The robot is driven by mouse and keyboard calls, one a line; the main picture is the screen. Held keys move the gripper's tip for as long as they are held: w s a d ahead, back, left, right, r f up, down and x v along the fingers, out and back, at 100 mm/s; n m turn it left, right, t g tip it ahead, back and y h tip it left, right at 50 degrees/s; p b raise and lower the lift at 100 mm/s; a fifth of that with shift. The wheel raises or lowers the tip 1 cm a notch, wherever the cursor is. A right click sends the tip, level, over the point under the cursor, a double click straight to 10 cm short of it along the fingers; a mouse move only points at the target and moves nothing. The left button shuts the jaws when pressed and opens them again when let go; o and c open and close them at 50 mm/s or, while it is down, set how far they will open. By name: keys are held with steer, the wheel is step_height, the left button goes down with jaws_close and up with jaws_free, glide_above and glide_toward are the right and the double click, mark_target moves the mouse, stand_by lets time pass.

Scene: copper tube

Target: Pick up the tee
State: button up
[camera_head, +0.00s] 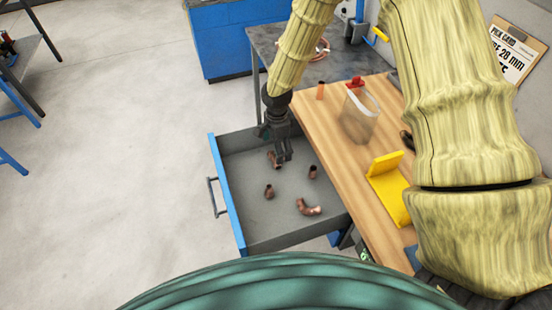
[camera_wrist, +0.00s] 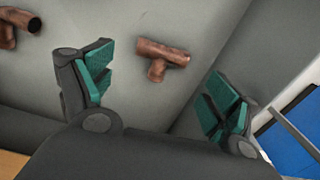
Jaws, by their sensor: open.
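The tee (camera_wrist: 163,58) is a brown copper T-shaped fitting lying on the floor of the open drawer. In the wrist view it is between my gripper's spread fingers (camera_wrist: 158,72), apart from both of them. In the head view, a copper fitting (camera_head: 273,158) shows right beside my gripper (camera_head: 283,154), partly hidden by the fingers; it appears to be this tee. My gripper is open and empty, pointing down into the drawer.
The grey drawer (camera_head: 233,160) has raised walls and a blue front. Other copper fittings lie in it: one (camera_head: 269,191), another (camera_head: 313,171) and a bent one (camera_head: 308,207). The wooden bench (camera_head: 322,123) beside it carries a clear container (camera_head: 358,125) and a yellow stand (camera_head: 388,190).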

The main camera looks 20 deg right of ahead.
steer(key=shift+w+a+f+p, duration=0.1)
steer(key=shift+f+p, duration=0.95)
steer(key=shift+f, duration=1.5)
steer(key=c, duration=1.1)
